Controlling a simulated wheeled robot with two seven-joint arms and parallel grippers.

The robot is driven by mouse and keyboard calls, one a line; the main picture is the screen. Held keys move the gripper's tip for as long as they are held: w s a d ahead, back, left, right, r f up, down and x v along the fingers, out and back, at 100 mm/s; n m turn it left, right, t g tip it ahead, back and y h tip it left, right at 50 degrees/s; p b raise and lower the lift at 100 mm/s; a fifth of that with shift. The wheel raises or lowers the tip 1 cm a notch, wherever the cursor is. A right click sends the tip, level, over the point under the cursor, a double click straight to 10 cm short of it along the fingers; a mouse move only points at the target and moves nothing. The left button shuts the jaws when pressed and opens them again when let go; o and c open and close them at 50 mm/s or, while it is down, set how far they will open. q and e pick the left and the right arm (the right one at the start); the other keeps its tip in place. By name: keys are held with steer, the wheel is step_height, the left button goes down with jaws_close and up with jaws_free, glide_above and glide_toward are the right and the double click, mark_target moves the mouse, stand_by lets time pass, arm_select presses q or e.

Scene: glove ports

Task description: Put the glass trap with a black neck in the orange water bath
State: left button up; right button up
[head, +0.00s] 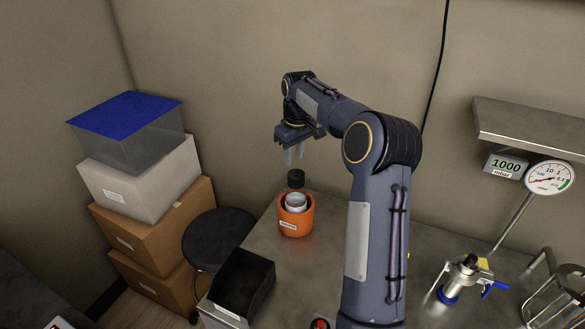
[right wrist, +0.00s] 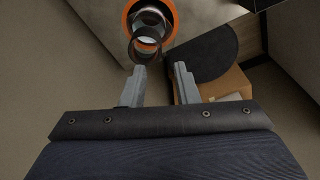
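The orange water bath (head: 295,222) is a round orange pot with a pale label, standing at the left end of the bench. The glass trap's black neck (head: 296,179) sticks up above its opening, and its clear body appears to be down inside the bath. In the right wrist view the bath's orange rim (right wrist: 171,22) surrounds the glass, with the dark neck ring (right wrist: 147,36) nearer me. My right gripper (head: 293,157) points down just above the neck, fingers apart and empty. It also shows in the right wrist view (right wrist: 160,70). My left gripper is out of view.
A black bin (head: 242,283) stands at the bench's front left corner. A round black stool (head: 215,240) and stacked boxes (head: 145,190) are to the left. A gauge (head: 549,177), a metal valve fitting (head: 462,275) and a wire rack (head: 556,300) are at the right.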

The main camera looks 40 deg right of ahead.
steer(key=s+a+r+t+y, duration=0.1)
steer(key=s+a+r, duration=0.3)
steer(key=s+a, duration=0.35)
steer(key=s+a+r+t+y, duration=0.1)
steer(key=s+a+r, duration=0.3)
steer(key=s+a, duration=0.4)
steer(key=s+a+f+m+t+y, duration=0.1)
steer(key=s+a+f, duration=0.3)
steer(key=s, duration=0.4)
steer(key=s+a+f+m+t, duration=0.1)
steer(key=s+a+f, duration=0.3)
steer(key=s, duration=0.4)
steer(key=shift+s+a+m+y, duration=0.15)
steer(key=shift+a+m+y, duration=0.2)
steer(key=shift+a, duration=0.35)
steer(key=shift+d, duration=0.1)
